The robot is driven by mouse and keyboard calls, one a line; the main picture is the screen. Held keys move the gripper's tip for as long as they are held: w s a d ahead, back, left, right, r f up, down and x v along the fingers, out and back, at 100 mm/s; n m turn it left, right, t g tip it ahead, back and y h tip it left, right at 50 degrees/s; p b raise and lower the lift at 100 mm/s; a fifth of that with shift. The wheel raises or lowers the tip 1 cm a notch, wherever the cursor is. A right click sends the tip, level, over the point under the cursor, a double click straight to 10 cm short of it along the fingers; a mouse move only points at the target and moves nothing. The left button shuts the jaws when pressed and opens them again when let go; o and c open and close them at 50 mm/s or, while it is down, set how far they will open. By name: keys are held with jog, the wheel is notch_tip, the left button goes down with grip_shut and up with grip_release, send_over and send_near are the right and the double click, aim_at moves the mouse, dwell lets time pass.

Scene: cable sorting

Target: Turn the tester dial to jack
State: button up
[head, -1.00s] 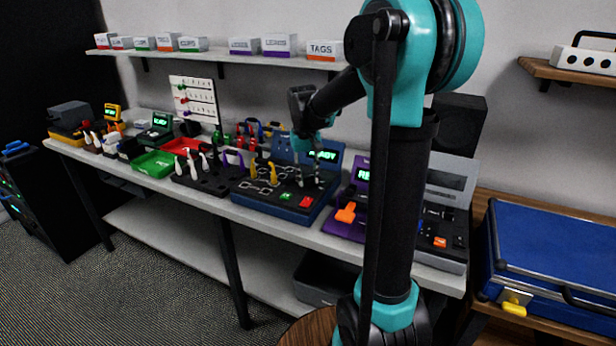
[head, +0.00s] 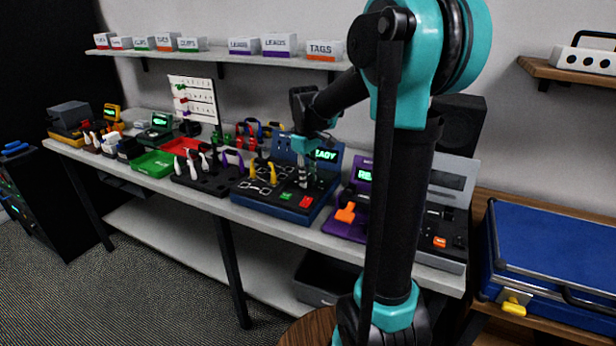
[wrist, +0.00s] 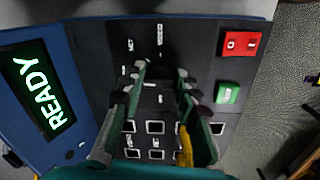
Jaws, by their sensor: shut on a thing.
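The blue tester (head: 273,209) stands on the bench, its green screen (head: 326,155) reading READY. The wrist view looks down on its dark panel (wrist: 97,60), with the screen (wrist: 38,88) at left. My gripper (wrist: 163,80) is over the panel, its green-sided fingers either side of the dark dial (wrist: 157,68) and shut on it. The dial is dark on dark and partly covered, so its pointer direction cannot be read. Small white labels surround it, too small to read surely. In the head view my gripper (head: 309,184) reaches down onto the tester.
On the panel are a red button (wrist: 240,44), a green button (wrist: 227,93) and several white-framed sockets. A yellow cable end (wrist: 184,148) lies close to one finger. A purple device (head: 346,227) stands to the right; a dark connector rack (head: 205,186) stands left.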

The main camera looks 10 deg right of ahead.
jog(key=shift+a, duration=0.1)
dwell(0.4)
jog(key=o, duration=1.1)
jog(key=shift+o, duration=0.2)
notch_tip(320, 180, up, 12)
jog(key=shift+s+a, duration=0.25)
jog(key=shift+s, duration=0.05)
